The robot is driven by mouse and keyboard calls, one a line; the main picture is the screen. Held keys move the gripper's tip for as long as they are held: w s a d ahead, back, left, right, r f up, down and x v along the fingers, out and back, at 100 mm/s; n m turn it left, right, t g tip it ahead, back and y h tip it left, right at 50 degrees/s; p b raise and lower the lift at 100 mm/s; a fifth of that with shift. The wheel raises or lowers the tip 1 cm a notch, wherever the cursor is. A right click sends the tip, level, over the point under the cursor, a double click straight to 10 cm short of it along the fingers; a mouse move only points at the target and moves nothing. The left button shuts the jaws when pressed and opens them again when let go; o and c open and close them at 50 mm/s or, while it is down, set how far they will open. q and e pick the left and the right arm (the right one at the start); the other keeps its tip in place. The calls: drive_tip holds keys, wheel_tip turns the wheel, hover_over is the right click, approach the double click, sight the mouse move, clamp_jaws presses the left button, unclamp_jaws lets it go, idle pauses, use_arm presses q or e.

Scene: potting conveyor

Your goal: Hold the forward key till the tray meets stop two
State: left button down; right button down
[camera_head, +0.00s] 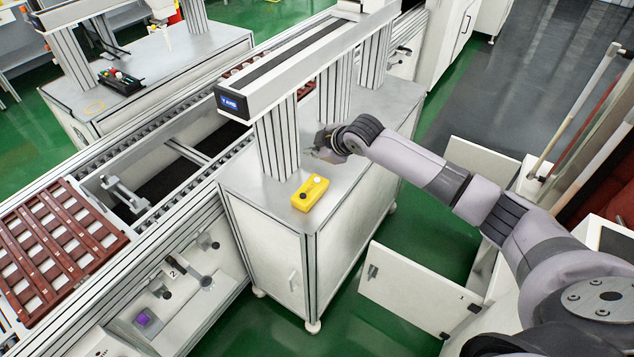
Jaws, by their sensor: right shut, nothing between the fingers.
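A yellow control box (311,194) with a dark button and a light button sits on the front of the white cabinet top. I cannot tell which button is the forward key. My right gripper (312,151) is shut and empty, behind the box and apart from it, close to the metal posts. A brown slotted tray (55,245) lies on the conveyor at the far left. A metal bracket (124,193) stands at the conveyor to the right of the tray, with a gap between them. A "2" label (173,273) shows on the near conveyor side. My left gripper is out of view.
A gantry beam (300,62) on posts rises over the cabinet top (345,170). An open white cabinet door (415,290) stands to the right. Another bench (165,70) with a dark control box (120,82) is beyond the conveyor.

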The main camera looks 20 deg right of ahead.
drive_tip(key=b, duration=0.5)
hover_over(315, 181)
wheel_tip(315, 181, down, 5)
drive_tip(key=shift+f, duration=1.1)
drive_tip(key=shift+f, duration=0.15)
drive_tip(key=shift+f, duration=0.3)
drive_tip(key=shift+f, duration=0.45)
idle(1.4)
drive_tip(key=shift+r, duration=0.1)
drive_tip(key=shift+r+p, duration=0.65)
drive_tip(key=shift+r, duration=0.1)
